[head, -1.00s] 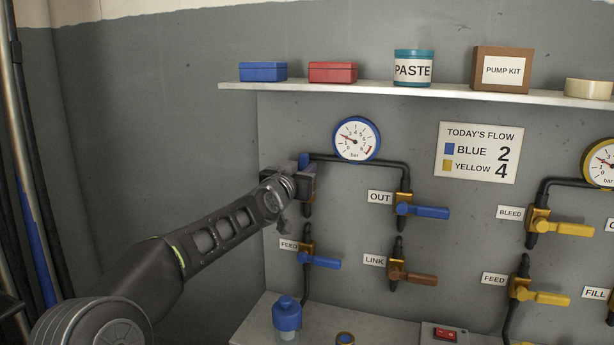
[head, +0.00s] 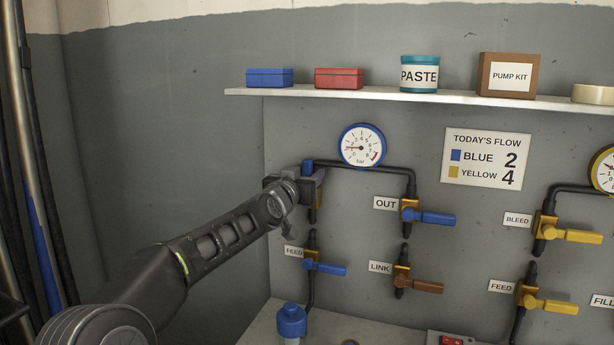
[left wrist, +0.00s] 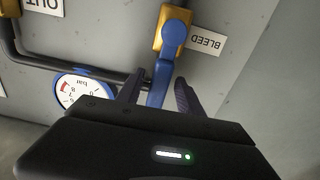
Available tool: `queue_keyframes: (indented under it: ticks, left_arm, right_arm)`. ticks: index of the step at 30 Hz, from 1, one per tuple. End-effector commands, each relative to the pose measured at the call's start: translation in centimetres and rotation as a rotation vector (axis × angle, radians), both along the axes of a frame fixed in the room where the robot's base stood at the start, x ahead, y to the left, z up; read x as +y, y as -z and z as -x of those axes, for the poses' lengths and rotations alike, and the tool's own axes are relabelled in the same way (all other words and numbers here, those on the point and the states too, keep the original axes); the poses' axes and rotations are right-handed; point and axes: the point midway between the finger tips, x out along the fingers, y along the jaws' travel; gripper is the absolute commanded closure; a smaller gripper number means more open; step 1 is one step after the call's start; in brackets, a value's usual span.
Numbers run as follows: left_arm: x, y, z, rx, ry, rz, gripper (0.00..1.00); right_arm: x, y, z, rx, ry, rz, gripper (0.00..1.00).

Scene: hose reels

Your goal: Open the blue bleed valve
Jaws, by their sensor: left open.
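The bleed valve shows in the left wrist view as a brass body (left wrist: 157,40) with a blue handle (left wrist: 156,92), beside an upside-down BLEED label (left wrist: 206,41). The handle lies between the two fingers of my left gripper (left wrist: 160,94), which are apart, with a gap on the right; contact on the left is unclear. In the head view my left gripper (head: 312,180) is at the valve and hides most of it and its label. The handle appears to point up along the pipe. My right gripper is out of view.
A blue-rimmed gauge (head: 361,146) sits to the right on a black pipe, its needle pointing left. The blue FEED valve (head: 325,268) is below and the blue OUT valve (head: 430,217) to the right. A shelf (head: 340,95) runs above.

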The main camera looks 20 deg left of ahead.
Motion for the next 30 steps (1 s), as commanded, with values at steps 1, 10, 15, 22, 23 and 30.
queue_keyframes:
  ticks: [1, 10, 15, 22, 23, 30]
  left_arm:
    - [0.0, 0.0, 0.0, 0.000, 0.000, 0.000, 0.56]
    - [0.1, 0.0, 1.0, -0.001, 0.001, -0.002, 0.56]
    - [0.2, 0.1, 3.3, -0.002, 0.000, -0.001, 0.56]
    - [0.5, 0.0, 6.8, -0.001, 0.000, -0.001, 0.56]
    - [0.5, 0.1, 7.1, 0.000, 0.000, -0.001, 0.56]
    - [0.5, 0.0, 7.8, 0.000, 0.000, -0.001, 0.56]
  right_arm:
    - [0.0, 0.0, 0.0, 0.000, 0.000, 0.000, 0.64]
    - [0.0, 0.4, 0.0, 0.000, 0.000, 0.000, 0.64]
    - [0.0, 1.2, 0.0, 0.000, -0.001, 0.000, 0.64]
    - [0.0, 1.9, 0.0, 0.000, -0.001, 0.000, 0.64]
    - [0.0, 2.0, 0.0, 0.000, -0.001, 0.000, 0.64]
    - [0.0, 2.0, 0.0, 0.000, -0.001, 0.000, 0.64]
